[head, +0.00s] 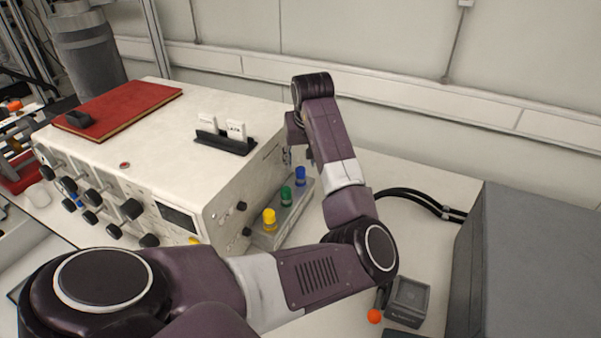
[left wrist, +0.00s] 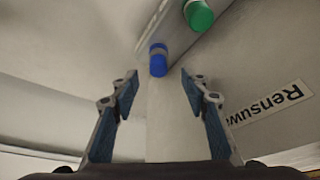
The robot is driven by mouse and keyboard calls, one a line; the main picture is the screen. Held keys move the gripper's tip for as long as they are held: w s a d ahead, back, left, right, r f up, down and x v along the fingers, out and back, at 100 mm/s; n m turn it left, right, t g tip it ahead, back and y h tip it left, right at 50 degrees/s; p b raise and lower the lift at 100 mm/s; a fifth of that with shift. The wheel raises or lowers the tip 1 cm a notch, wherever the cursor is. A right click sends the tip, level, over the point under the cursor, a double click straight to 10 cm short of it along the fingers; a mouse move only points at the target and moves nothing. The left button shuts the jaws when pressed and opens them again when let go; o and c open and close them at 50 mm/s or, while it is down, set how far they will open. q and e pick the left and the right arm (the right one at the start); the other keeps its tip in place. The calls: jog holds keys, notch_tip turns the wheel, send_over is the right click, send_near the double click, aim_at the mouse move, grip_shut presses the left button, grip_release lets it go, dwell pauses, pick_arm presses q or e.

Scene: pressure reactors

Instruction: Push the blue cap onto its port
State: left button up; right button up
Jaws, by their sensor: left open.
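The blue cap (head: 300,175) stands at the far end of a grey rail (head: 304,199) beside the white instrument, in line with a green cap (head: 286,196) and a yellow cap (head: 269,220). In the left wrist view the blue cap (left wrist: 158,60) shows just beyond the fingertips, roughly centred between them and not held. My left gripper (head: 298,158) points down near the blue cap, partly hidden by its own arm. Its two fingers (left wrist: 160,82) are apart with nothing between them. I cannot tell which opening is the blue cap's port. My right gripper is not in view.
The white instrument (head: 215,165) stands left of the rail, with a red book (head: 118,108) and a black holder (head: 225,143) on top. A small grey device (head: 408,300) lies in front.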

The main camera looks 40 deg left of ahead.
aim_at(301, 170)
pick_arm(q)
jog(key=shift+f, duration=0.25)
jog(key=p+x, duration=0.1)
jog(key=x, duration=0.2)
jog(key=shift+w+f+p, duration=0.2)
jog(key=shift+f+p, duration=0.1)
jog(key=shift+f, duration=0.1)
jog(key=shift+w+a+f, duration=0.1)
jog(key=shift+a+f, duration=0.1)
jog(key=shift+f, duration=0.25)
jog(key=shift+d, duration=0.1)
jog(key=c, duration=1)
jog(key=shift+r, duration=0.1)
